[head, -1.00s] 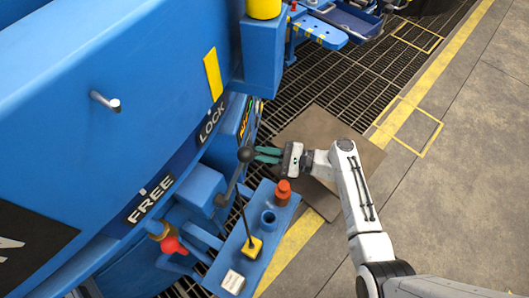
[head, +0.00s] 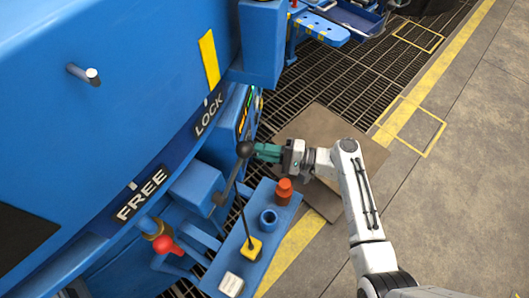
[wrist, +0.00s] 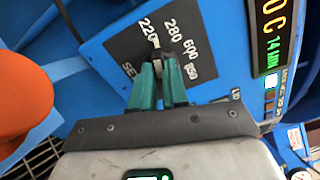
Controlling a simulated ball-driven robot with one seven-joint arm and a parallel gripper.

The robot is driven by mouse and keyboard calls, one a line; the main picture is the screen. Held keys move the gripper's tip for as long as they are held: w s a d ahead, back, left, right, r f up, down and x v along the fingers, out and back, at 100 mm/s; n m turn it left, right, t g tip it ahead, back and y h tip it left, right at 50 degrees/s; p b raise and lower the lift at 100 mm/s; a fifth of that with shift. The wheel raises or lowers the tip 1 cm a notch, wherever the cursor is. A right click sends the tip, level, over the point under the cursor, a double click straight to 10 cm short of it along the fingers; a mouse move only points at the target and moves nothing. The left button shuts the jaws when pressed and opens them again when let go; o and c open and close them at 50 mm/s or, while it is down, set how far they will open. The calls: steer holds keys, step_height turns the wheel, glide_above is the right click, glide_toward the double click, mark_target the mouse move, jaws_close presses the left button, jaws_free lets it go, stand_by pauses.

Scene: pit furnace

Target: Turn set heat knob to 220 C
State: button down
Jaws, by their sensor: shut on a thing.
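The set heat knob (wrist: 157,58) shows in the wrist view between my green fingertips, small and dark with a pale pointer mark. Its pointer mark looks to be at or close to the 220 label (wrist: 150,31). My gripper (wrist: 160,68) is shut on the knob, and the fingers cover part of it. The black dial panel (wrist: 118,48) also carries 280, 600 and a higher label to the right. In the head view my gripper (head: 259,151) reaches left to the blue machine's control box; the knob is hidden there behind a black ball-ended lever.
The black ball lever (head: 245,149) stands right by my fingertips in the head view. A blue tray (head: 235,262) with an orange-red piece (head: 284,191) lies below my gripper. A lit display (wrist: 272,35) is right of the dial. Open floor lies to the right.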

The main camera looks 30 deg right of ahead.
steer(key=shift+f+n+b, duration=0.15)
steer(key=shift+n+b, duration=0.15)
steer(key=shift+n, duration=0.3)
steer(key=c, duration=1.1)
jaws_free()
steer(key=shift+c, duration=0.2)
steer(key=v, duration=1.1)
steer(key=shift+p, duration=0.4)
